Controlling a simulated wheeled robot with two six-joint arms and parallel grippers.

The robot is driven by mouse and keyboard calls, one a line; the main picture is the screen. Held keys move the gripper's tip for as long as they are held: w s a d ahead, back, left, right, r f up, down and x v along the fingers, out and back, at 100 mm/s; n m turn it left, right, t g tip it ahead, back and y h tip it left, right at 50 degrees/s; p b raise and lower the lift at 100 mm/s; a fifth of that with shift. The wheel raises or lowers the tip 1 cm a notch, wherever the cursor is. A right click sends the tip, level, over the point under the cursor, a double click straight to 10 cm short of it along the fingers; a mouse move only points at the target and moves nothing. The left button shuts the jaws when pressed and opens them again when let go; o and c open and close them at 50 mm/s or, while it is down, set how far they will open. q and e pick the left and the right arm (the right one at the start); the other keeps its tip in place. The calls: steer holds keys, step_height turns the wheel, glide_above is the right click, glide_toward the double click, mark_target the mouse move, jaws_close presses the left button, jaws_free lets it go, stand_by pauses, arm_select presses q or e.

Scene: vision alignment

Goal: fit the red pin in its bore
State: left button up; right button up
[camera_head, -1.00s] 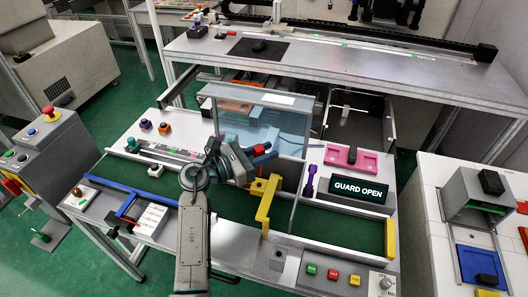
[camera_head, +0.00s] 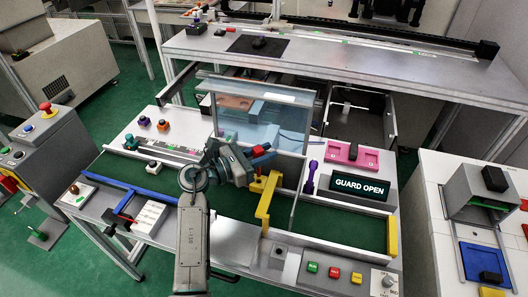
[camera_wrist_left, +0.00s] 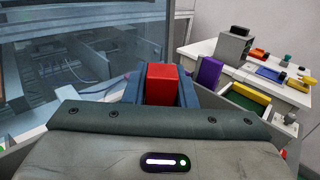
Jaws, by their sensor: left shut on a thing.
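The red pin shows as a red block between the blue fingers of my left gripper in the left wrist view (camera_wrist_left: 162,84). In the head view its red end (camera_head: 261,150) shows at the gripper. My left gripper (camera_head: 258,158) is shut on it, held above the green belt, in front of the clear guard panel (camera_head: 288,136) and just behind a yellow bracket (camera_head: 266,200). The pin's lower end is hidden. I cannot make out its bore in either view. My right gripper is not in view.
A purple post (camera_head: 310,177) stands right of the gripper, near a pink tray (camera_head: 351,156) and the "GUARD OPEN" sign (camera_head: 360,188). A blue frame (camera_head: 126,200) lies at the left. The green belt (camera_head: 340,226) is clear at the right.

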mark_target(263, 179)
arm_select(q)
steer(key=shift+f+b, duration=0.65)
steer(key=shift+f, duration=0.3)
steer(key=shift+f+b, duration=0.7)
steer(key=shift+f, duration=0.15)
steer(key=shift+f+b, duration=0.65)
steer(key=shift+f, duration=0.2)
steer(key=shift+f+b, duration=0.65)
steer(key=shift+f, duration=0.4)
steer(key=o, duration=1.1)
steer(key=shift+a, duration=0.1)
